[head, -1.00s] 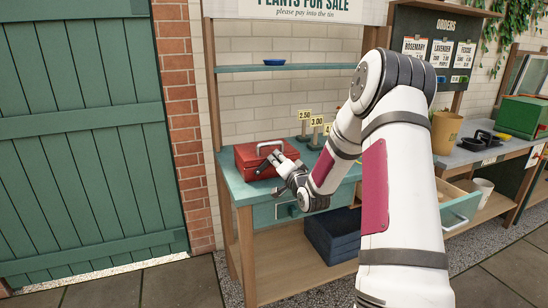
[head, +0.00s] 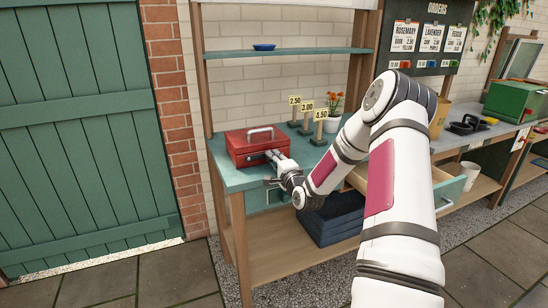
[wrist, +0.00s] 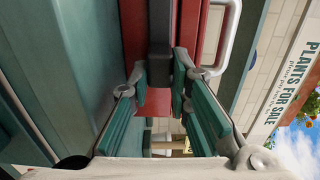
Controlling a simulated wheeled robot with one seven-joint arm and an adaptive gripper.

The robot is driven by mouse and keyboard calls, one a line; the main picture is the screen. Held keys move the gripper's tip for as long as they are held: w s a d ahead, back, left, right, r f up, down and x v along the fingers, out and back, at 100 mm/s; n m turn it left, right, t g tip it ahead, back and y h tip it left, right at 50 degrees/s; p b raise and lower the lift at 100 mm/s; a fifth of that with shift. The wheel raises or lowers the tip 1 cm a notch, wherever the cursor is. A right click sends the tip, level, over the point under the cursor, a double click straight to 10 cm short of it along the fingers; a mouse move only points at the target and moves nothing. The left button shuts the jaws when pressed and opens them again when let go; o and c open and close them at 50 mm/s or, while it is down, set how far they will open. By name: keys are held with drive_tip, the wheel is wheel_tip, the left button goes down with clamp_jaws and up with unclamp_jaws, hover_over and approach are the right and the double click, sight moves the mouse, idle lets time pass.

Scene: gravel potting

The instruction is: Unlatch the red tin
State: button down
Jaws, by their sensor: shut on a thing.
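The red tin (head: 240,150), a box with a pale carry handle (head: 261,131) on its lid, sits on the left part of the teal bench top. Its lid looks closed. My gripper (head: 274,157) is at the tin's front face, to the right of its middle. In the wrist view the tin's red front (wrist: 132,35) is close ahead, with a dark latch (wrist: 160,35) on it. My gripper's teal-padded fingers (wrist: 160,78) are on either side of the latch's end and are shut on it. The exact contact is partly hidden in the head view.
Price tags on stands (head: 307,115) and a potted orange flower (head: 332,120) stand right of the tin. A shelf with a blue dish (head: 263,46) is above. An open drawer (head: 452,192) juts out at right. A dark blue crate (head: 333,222) sits below.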

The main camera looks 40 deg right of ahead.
drive_tip(key=shift+f, duration=0.15)
idle(0.3)
drive_tip(key=c, duration=1.5)
unclamp_jaws()
